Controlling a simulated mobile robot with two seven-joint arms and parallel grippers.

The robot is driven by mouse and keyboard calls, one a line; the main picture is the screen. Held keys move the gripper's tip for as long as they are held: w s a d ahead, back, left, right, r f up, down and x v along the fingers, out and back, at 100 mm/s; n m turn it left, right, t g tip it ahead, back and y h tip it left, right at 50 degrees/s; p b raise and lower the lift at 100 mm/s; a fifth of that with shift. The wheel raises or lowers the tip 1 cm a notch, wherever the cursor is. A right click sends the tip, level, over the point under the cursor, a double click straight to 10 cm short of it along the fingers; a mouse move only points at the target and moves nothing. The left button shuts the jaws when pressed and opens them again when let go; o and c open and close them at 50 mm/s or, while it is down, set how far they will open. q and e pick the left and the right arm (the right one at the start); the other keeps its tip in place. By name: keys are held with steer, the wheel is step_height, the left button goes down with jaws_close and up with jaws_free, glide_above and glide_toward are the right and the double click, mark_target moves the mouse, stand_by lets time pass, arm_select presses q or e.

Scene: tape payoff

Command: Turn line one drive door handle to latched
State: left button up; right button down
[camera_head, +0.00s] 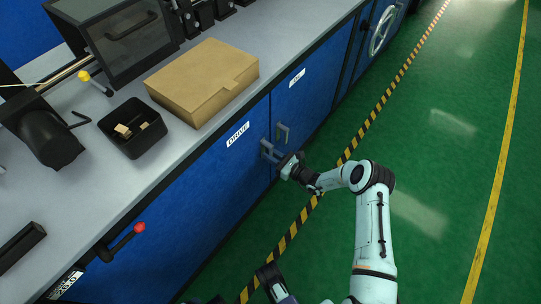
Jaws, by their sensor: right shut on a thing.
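The line one drive door (215,190) is a blue cabinet front below the bench top, with a white DRIVE label (238,134). Its grey handle (266,147) sits near the door's right edge. My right gripper (279,160) is shut on this handle and hides part of it. The handle's exact angle is hard to tell. The door looks flush with the cabinet front. A dark piece that looks like my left gripper (270,276) shows at the bottom edge; most of it is cut off and its jaws are unclear.
A second grey handle (283,133) is close to the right gripper, on the neighbouring blue door. A cardboard box (203,82) and a black bin (132,128) stand on the bench top. A red-knobbed lever (138,228) sticks out at lower left. The green floor (450,180) is clear.

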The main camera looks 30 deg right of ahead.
steer(key=shift+r, duration=0.1)
steer(key=c, duration=1.1)
jaws_free()
arm_select(q)
steer(key=shift+g+h, duration=0.3)
steer(key=r+p, duration=0.1)
steer(key=s+d+r+p, duration=0.1)
steer(key=d+r+p, duration=0.1)
steer(key=shift+s+r, duration=0.4)
arm_select(e)
steer(key=v, duration=1.3)
steer(key=shift+s, duration=0.2)
